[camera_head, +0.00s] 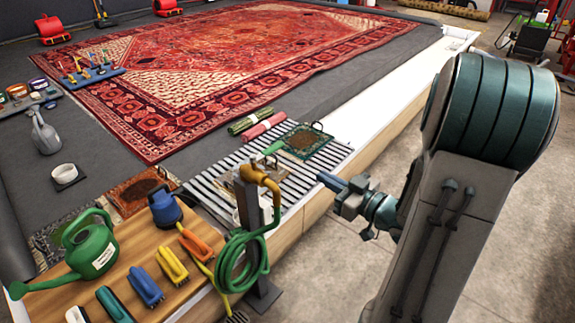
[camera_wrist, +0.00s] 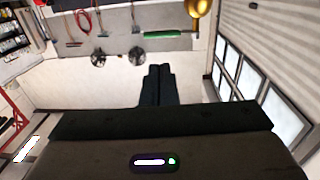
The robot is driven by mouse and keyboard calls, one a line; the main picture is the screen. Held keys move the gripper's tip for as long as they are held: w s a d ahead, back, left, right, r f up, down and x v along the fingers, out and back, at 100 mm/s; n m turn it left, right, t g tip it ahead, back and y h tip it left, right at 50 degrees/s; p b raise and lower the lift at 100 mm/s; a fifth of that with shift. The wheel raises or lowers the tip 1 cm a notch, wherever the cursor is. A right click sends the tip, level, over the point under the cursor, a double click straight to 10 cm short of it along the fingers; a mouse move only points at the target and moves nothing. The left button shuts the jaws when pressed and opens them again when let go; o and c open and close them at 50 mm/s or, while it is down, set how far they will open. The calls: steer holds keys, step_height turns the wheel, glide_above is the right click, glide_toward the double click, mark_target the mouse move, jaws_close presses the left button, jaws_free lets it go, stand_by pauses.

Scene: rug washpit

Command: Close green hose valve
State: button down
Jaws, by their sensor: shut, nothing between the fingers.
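A brass tap (camera_head: 258,172) stands on top of a dark post (camera_head: 247,205). A green hose (camera_head: 243,258) hangs in coils below its spout. A slim green lever (camera_head: 274,147) shows behind the tap in the head view. In the wrist view the green lever (camera_wrist: 168,34) lies crosswise at the top, left of part of the brass tap (camera_wrist: 198,7). My gripper (camera_head: 324,179) is right of the tap, apart from it, pointing left. In the wrist view the fingers of my gripper (camera_wrist: 160,70) are together and empty, below the lever in the picture, with no visible contact.
A wooden bench (camera_head: 205,262) left of the post holds a green watering can (camera_head: 88,248), a blue jug (camera_head: 165,208) and several brushes. A slatted grate (camera_head: 225,186) lies behind the post, and a large red rug (camera_head: 215,70) beyond. The concrete floor at right is open.

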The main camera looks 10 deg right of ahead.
mark_target(275, 150)
steer(key=b+x, duration=0.1)
steer(key=x, duration=1.3)
steer(key=shift+s+a+r+b, duration=0.1)
steer(key=shift+b, duration=0.3)
steer(key=shift+a, duration=0.15)
